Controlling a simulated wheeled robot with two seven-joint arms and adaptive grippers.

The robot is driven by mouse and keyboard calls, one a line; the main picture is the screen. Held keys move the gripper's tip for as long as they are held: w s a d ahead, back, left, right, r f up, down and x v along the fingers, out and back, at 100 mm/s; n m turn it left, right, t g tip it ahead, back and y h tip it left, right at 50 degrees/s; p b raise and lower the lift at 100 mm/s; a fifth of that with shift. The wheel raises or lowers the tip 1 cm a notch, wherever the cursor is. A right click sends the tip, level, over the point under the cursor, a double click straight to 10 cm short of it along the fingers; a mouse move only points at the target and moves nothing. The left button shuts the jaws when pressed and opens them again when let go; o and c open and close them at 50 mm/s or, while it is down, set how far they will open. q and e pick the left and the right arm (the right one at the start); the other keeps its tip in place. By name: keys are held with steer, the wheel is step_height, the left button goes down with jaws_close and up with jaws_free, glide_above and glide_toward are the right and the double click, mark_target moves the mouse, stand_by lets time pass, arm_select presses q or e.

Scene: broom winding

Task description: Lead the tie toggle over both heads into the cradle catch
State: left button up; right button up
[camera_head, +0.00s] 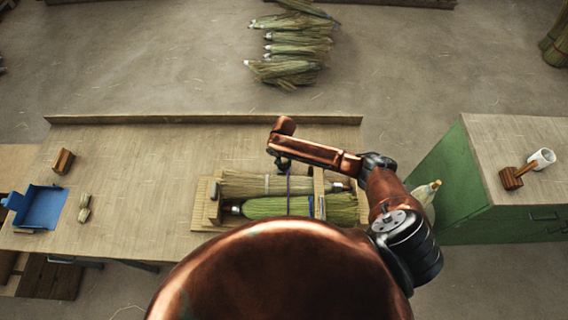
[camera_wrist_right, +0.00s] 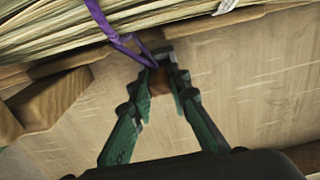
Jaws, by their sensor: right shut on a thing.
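The wooden cradle (camera_head: 207,216) on the bench holds two broom heads side by side: a paler one (camera_head: 245,184) at the far side and a greener one (camera_head: 268,208) at the near side. The purple tie (camera_head: 289,188) runs across both heads; it also shows in the right wrist view (camera_wrist_right: 106,26), coming off the bristles. My right gripper (camera_head: 282,162) is just beyond the cradle's far side. In the wrist view its fingers (camera_wrist_right: 160,78) are shut on the small brown toggle (camera_wrist_right: 159,82) at the tie's end. The cradle catch is not clearly seen. My left gripper is out of view.
A wooden block (camera_head: 63,161), a blue tray (camera_head: 42,207) and small straw bundles (camera_head: 84,208) lie at the bench's left. The bench beyond the cradle is clear.

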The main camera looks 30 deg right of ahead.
mark_target(284, 163)
steer(key=shift+s+f, duration=0.2)
steer(key=o, duration=1)
steer(key=shift+w+r, duration=0.1)
steer(key=shift+c, duration=0.2)
steer(key=shift+r, duration=0.1)
step_height(284, 163, up, 12)
